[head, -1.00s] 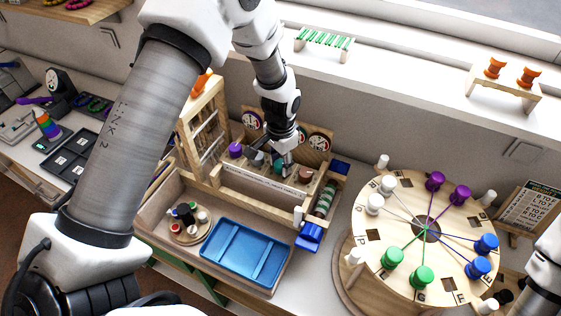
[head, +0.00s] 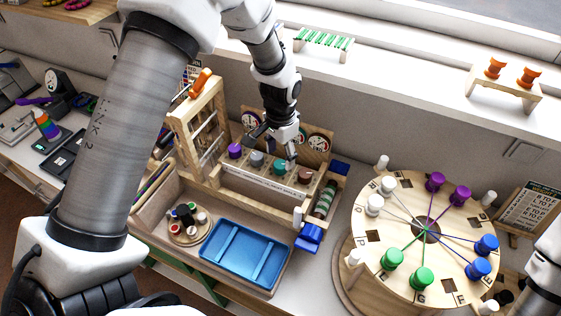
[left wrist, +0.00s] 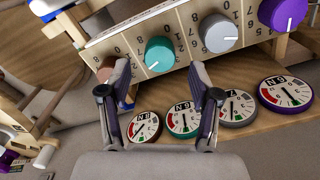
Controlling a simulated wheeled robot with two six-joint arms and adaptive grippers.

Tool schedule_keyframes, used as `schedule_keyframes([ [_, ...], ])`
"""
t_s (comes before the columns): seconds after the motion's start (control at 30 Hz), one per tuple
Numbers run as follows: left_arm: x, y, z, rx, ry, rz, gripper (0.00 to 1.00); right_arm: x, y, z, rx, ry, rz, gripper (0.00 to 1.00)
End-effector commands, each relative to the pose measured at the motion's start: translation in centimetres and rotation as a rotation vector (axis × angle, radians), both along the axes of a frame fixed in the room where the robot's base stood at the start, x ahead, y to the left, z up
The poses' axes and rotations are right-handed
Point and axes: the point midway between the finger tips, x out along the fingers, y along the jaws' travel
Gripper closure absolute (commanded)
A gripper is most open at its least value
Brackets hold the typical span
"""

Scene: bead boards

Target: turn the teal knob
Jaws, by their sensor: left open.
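The teal knob (head: 280,167) sits on a wooden panel in a row with purple, grey and brown knobs. In the left wrist view the teal knob (left wrist: 159,54) shows a white pointer line slanting down and left. My left gripper (head: 275,147) is open and empty, just above and behind the knob row. In the left wrist view its fingertips (left wrist: 160,68) stand apart on either side of the teal knob, which looks a little beyond them and untouched. The left finger partly hides the brown knob (left wrist: 106,68). My right gripper is out of view.
Dials, one of them a teal-rimmed dial (left wrist: 183,121), stand behind the knobs. A wooden frame (head: 200,125) is close on the left. A blue tray (head: 243,287) lies in front. A round board with coloured pegs (head: 400,195) stands at right.

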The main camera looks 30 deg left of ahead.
Motion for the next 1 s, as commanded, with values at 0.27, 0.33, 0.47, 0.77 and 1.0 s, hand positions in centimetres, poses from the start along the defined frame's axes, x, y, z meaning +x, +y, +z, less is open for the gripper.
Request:
schedule_keyframes([
  [0.27,0.1,0.0,6.7,0.000,-0.002,0.000,0.37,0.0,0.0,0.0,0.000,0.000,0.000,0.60],
  [0.33,0.1,0.0,7.4,0.000,0.000,0.000,0.37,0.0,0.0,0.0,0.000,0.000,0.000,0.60],
  [0.47,0.1,0.0,8.0,0.000,0.002,0.000,0.37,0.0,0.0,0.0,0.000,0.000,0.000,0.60],
  [0.77,0.1,0.0,7.9,0.000,0.002,0.000,0.37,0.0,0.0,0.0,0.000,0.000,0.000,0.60],
  [1.0,0.1,0.0,7.9,0.000,0.002,0.000,0.37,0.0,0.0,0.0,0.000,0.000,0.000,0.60],
])
